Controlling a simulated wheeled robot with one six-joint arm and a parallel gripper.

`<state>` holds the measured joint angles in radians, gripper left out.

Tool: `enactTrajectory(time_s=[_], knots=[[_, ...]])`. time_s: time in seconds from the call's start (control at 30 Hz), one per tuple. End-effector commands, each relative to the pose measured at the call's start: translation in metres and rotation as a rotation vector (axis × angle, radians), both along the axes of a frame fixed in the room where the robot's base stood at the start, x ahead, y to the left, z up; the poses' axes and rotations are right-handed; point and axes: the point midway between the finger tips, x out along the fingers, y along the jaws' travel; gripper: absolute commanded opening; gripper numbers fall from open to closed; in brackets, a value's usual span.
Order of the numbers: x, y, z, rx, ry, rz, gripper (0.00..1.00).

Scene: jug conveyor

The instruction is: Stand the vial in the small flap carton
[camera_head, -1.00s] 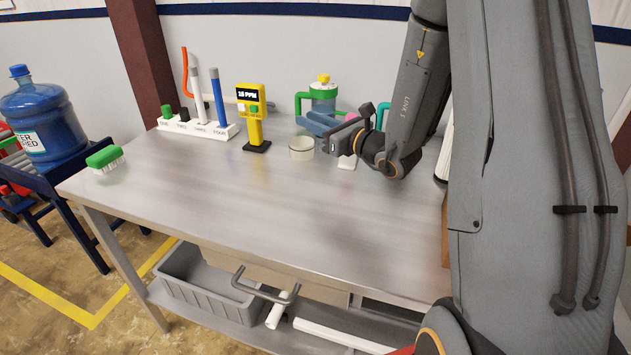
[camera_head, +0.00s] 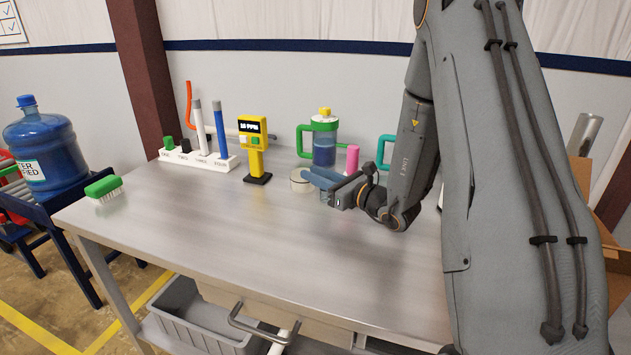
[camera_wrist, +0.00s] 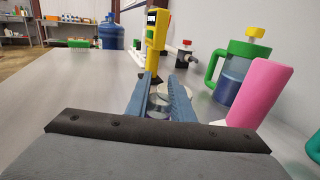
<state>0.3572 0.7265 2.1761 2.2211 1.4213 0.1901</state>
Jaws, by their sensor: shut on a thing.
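My gripper (camera_head: 312,178) is low over the metal table, its blue fingers pointing left in the head view. Its fingers are closed around a clear glass vial. The vial (camera_head: 326,196) shows faintly below the fingers in the head view and between them in the wrist view (camera_wrist: 158,104). It looks roughly upright; whether its base touches the table I cannot tell. A brown cardboard carton (camera_head: 608,222) stands at the far right, partly hidden behind my arm. I cannot tell whether it is the small flap carton.
A pale round roll (camera_head: 299,181) lies close to the fingertips. Behind stand a yellow meter (camera_head: 254,150), a green-handled jug (camera_head: 324,148), a pink cylinder (camera_head: 352,158) and a white rack (camera_head: 199,158). A green brush (camera_head: 104,187) lies at left. The front of the table (camera_head: 230,230) is clear.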

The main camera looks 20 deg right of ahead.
Motion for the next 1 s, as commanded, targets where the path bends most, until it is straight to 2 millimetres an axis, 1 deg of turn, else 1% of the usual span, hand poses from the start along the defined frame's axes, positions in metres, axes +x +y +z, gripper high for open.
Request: enactTrajectory(time_s=[0.03,0.1,0.2,0.47,0.6,0.63,0.7,0.73,1.0], knots=[[0.000,0.000,-0.007,0.000,0.001,0.000,0.00],[0.000,0.000,-0.014,0.000,0.001,0.000,0.00],[0.000,0.000,-0.020,0.000,0.001,0.000,0.00],[0.000,0.000,-0.021,-0.001,-0.001,0.000,0.00],[0.000,0.000,-0.025,-0.001,-0.001,0.000,0.00],[0.000,0.000,-0.024,-0.001,-0.001,0.000,0.24],[0.000,0.000,-0.024,-0.001,-0.001,0.000,0.36],[0.000,0.000,-0.024,-0.001,-0.001,0.000,0.40],[0.000,0.000,-0.023,-0.001,-0.001,0.000,0.40]])
